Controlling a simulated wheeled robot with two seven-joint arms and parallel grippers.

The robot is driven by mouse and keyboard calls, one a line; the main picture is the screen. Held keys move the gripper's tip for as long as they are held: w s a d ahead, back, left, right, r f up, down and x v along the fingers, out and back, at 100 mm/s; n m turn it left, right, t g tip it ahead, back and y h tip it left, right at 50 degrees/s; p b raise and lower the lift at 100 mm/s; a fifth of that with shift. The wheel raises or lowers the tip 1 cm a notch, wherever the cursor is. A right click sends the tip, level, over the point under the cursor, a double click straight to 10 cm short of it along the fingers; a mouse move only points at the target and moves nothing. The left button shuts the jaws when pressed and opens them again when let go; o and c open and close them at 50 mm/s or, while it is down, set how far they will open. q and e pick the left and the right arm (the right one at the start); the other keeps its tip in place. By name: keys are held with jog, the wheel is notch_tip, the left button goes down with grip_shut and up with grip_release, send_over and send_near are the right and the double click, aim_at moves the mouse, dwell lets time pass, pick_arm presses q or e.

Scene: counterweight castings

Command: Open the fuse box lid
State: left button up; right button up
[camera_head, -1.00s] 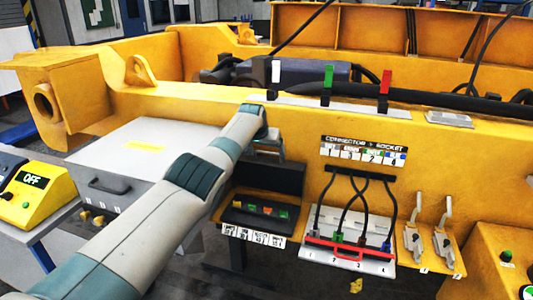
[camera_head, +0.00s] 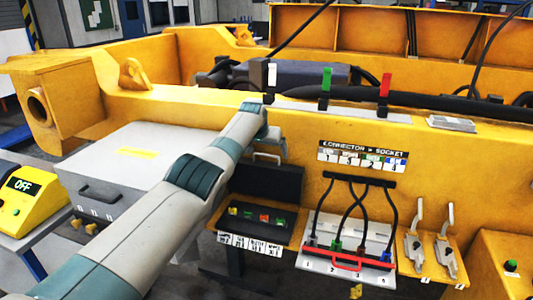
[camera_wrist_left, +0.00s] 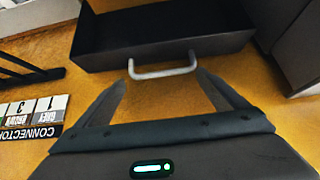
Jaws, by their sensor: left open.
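The fuse box (camera_head: 258,212) sits on the front of the yellow frame, with coloured fuses showing in its tray. Its dark lid part (camera_head: 268,182) stands upright behind the tray, with a pale handle (camera_head: 266,157) at its upper edge. In the left wrist view the dark lid part (camera_wrist_left: 165,42) and the handle (camera_wrist_left: 163,72) lie straight ahead. My left gripper (camera_wrist_left: 160,82) is open, one finger on each side of the handle, near its ends; contact cannot be told. In the head view the forearm partly hides the fingers. My right gripper is not in view.
A grey case (camera_head: 140,165) with a handle stands left, near a yellow OFF panel (camera_head: 28,200). A connector board (camera_head: 345,250) with black cables and two levers (camera_head: 430,240) are to the right. The yellow wall rises behind the lid.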

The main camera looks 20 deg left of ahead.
pick_arm(q)
jog(key=shift+f, duration=0.15)
jog(key=shift+s+a, duration=0.2)
jog(key=shift+s, duration=0.05)
jog(key=shift+r, duration=0.2)
jog(key=shift+v, duration=1.05)
jog(key=b+v, duration=0.5)
jog(key=v, duration=0.9)
jog(key=shift+r, duration=0.35)
jog(key=shift+s+d, duration=0.1)
